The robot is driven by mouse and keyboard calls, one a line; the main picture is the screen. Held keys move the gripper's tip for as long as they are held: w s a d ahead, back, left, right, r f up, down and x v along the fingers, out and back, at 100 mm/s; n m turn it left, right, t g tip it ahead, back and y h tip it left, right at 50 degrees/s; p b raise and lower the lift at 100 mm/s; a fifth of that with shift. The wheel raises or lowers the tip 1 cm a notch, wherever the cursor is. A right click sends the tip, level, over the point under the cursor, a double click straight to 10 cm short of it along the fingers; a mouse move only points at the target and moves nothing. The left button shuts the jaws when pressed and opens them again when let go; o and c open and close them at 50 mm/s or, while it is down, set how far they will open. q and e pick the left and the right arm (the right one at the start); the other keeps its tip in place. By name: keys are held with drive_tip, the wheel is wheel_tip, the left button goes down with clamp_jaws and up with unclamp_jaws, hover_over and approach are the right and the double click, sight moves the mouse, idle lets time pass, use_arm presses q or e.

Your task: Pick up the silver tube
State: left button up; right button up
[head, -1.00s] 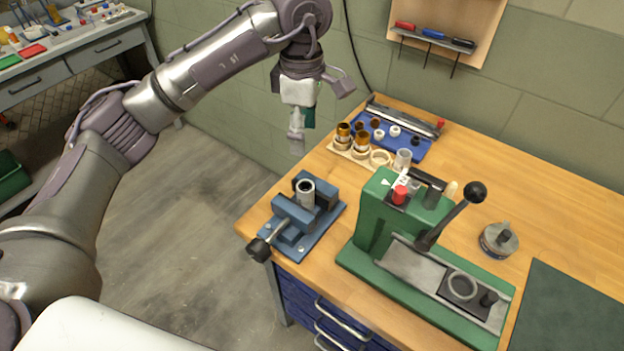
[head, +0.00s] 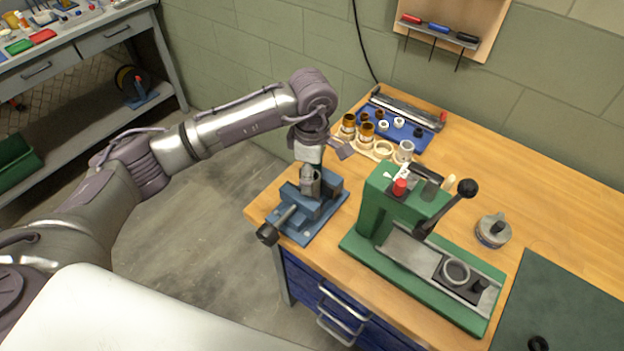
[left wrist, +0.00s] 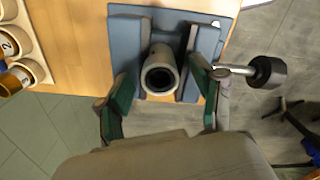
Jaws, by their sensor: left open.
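The silver tube (left wrist: 160,77) stands upright between the jaws of the blue vise in the left wrist view, its hollow end facing the camera. In the head view the tube (head: 308,181) is partly hidden by my left gripper (head: 309,172), which is right above and around it. In the left wrist view the two green-padded fingers of my left gripper (left wrist: 163,92) are spread, one on each side of the tube, with gaps between. The blue vise (head: 327,216) sits at the bench's left corner. My right gripper is in neither view.
A green press (head: 375,218) with a black-knobbed lever stands right of the vise. A blue tray (head: 418,143) and a wooden holder with brown and white rings are behind. The vise handle (head: 268,233) sticks out at front left.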

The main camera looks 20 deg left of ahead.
use_arm(q)
drive_tip(key=c, duration=1.2)
drive_tip(key=shift+c, duration=0.2)
